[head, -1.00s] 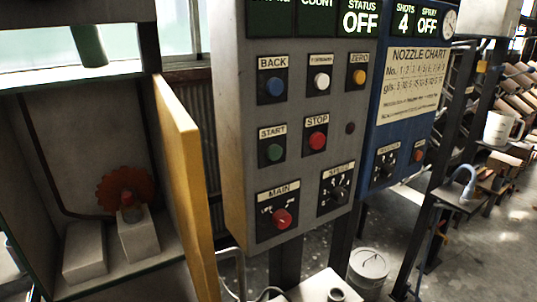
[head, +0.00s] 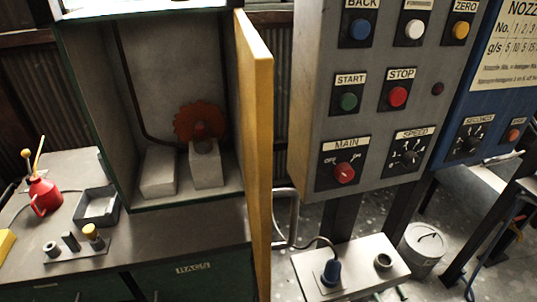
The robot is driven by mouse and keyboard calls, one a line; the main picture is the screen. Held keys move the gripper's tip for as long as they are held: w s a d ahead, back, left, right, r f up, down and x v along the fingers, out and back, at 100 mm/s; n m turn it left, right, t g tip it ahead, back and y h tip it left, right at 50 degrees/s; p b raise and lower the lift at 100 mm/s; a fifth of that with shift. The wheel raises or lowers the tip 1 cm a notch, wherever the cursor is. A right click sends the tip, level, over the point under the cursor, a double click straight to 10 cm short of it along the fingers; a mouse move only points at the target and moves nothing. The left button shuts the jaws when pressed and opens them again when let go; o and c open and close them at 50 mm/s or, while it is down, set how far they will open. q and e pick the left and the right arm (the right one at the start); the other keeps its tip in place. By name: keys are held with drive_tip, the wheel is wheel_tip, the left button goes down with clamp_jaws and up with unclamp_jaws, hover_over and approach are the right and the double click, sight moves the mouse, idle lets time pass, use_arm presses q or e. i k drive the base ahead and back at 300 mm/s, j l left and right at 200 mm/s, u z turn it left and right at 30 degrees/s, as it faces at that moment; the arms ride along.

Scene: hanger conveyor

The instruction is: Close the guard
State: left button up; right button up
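The guard (head: 254,140) is a yellow door panel at the right edge of an open cabinet (head: 150,95). It stands swung outward, seen nearly edge-on, so the cabinet's front is open. Inside the cabinet are a red toothed wheel (head: 200,122) and two pale blocks, one of them (head: 206,165) just below the wheel. Neither of my grippers shows in the head view.
A grey control panel (head: 385,125) with buttons and a red MAIN switch (head: 344,172) stands close right of the guard. Below it is a pale box (head: 350,268) with a blue plug (head: 331,272). A red oil can (head: 43,195) and a tray (head: 97,206) sit left on the bench.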

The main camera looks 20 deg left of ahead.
sight(254, 62)
drive_tip(key=i+l+u, duration=0.1)
drive_tip(key=l, duration=0.65)
drive_tip(key=i+l+u, duration=0.1)
drive_tip(key=l, duration=0.65)
drive_tip(key=j+u, duration=0.1)
drive_tip(key=u, duration=0.3)
drive_tip(key=i+u, duration=0.15)
drive_tip(key=u, duration=0.65)
drive_tip(key=i+u, duration=0.15)
drive_tip(key=i, duration=0.15)
drive_tip(key=k+j, duration=0.2)
drive_tip(key=j, duration=0.2)
drive_tip(key=k+j, duration=0.15)
drive_tip(key=j, duration=0.2)
